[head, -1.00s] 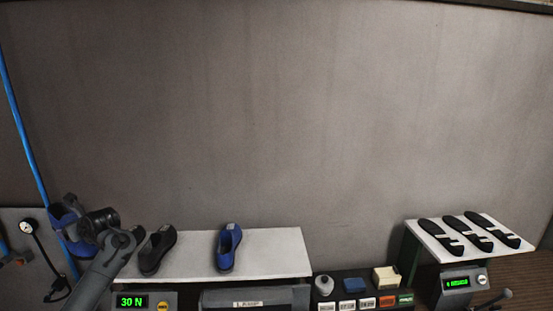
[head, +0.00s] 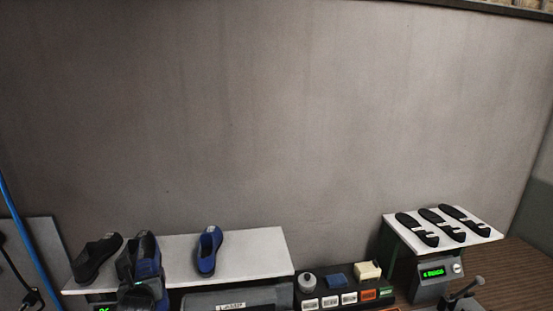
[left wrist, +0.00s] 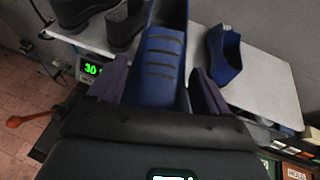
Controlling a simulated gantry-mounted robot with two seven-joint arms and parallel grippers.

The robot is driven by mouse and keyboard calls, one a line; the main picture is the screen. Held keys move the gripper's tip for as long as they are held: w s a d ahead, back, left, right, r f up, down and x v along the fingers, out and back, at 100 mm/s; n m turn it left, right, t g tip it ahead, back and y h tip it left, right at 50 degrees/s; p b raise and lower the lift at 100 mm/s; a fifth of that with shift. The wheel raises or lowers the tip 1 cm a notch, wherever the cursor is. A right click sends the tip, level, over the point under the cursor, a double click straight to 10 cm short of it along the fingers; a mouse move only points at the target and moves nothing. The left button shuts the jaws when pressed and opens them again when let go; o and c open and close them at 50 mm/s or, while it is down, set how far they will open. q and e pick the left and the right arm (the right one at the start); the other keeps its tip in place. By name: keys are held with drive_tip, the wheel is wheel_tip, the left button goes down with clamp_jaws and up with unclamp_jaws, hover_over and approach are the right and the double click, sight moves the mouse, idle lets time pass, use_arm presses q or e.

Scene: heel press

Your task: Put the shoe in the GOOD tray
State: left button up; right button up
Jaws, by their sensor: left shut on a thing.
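My left gripper (head: 143,292) is shut on a blue shoe (head: 149,262) with a dark sole, at the left part of the white bench top. In the left wrist view the held shoe (left wrist: 163,60) stands between the two dark fingers, with grooves across it. Another blue shoe (head: 209,250) rests on the bench to its right; it also shows in the left wrist view (left wrist: 224,55). I cannot tell whether the held shoe touches the bench. No tray marked GOOD can be made out. My right gripper is not in view.
A black shoe (head: 97,258) and a dark grey shoe (head: 127,256) are close left of the held shoe. The white bench top (head: 257,252) is clear at right. A low rack (head: 345,288) holds small items. Several black soles (head: 440,224) lie on a far-right table.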

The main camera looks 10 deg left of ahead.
use_arm(q)
drive_tip(key=s+d+f+m+h+p, duration=0.1)
drive_tip(key=s+d+f+m+h, duration=0.1)
drive_tip(key=s+d+f, duration=0.2)
drive_tip(key=s+d+f+m+t+h+p, duration=0.1)
drive_tip(key=s+d+f+m+h, duration=0.1)
drive_tip(key=s+d+f, duration=0.3)
drive_tip(key=s+d+f+m+t+h+p, duration=0.1)
drive_tip(key=s+d+f, duration=0.4)
drive_tip(key=s+d, duration=0.5)
drive_tip(key=shift+d+m+h, duration=0.8)
drive_tip(key=shift+d+h, duration=0.3)
drive_tip(key=shift+d, duration=1.2)
drive_tip(key=shift+w+f, duration=0.1)
